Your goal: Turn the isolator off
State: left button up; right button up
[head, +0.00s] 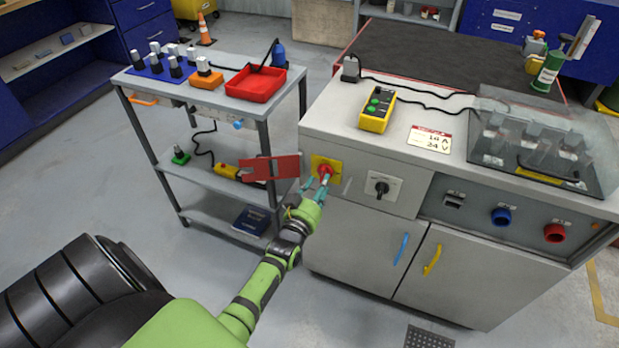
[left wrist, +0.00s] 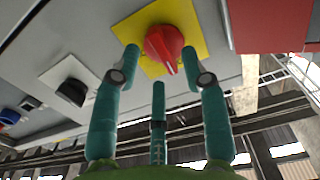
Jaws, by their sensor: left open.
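The isolator is a red rotary knob (head: 325,170) on a yellow plate (head: 318,161), on the front of the grey cabinet. In the left wrist view the red knob (left wrist: 164,44) is large, with a pale mark on its edge, on the yellow plate (left wrist: 196,20). My left gripper (head: 321,186) is right in front of the knob. In the left wrist view its teal fingers (left wrist: 161,66) are open, two on either side of the knob and one below it. I cannot tell whether any finger touches the knob. My right gripper is not in view.
A red plate (head: 271,168) sticks out left of the isolator. A black rotary switch (head: 381,187) is on its right. The cabinet (head: 345,232) has a blue and a yellow door handle. A trolley (head: 217,107) with a red tray (head: 256,83) stands to the left.

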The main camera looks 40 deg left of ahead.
pick_arm(q)
jog(key=v, duration=1)
jog(key=shift+w, duration=0.15)
jog(key=s+d+f+m+g+h, duration=0.1)
jog(key=s+d+f+g, duration=0.25)
jog(key=f, duration=0.45)
jog(key=s+d+f+m+g+h+p, duration=0.15)
jog(key=s+f, duration=0.25)
jog(key=f, duration=0.4)
jog(key=s+d+f+g+h, duration=0.1)
jog(key=s+d+f+g, duration=0.25)
jog(key=f, duration=0.45)
jog(key=s+f+g, duration=0.2)
jog(key=s+f, duration=0.2)
jog(key=s, duration=0.5)
jog(key=s+d+f+m+g, duration=0.1)
jog(key=s+f+g, duration=0.2)
jog(key=s, duration=0.6)
jog(key=s+f+m+g, duration=0.1)
jog(key=s+f+g, duration=0.2)
jog(key=s+f, duration=0.2)
jog(key=s, duration=0.3)
jog(key=shift+s+d+f+p, duration=0.2)
jog(key=shift+s+f+p, duration=0.2)
jog(key=shift+m+h, duration=0.25)
jog(key=shift+c, duration=0.2)
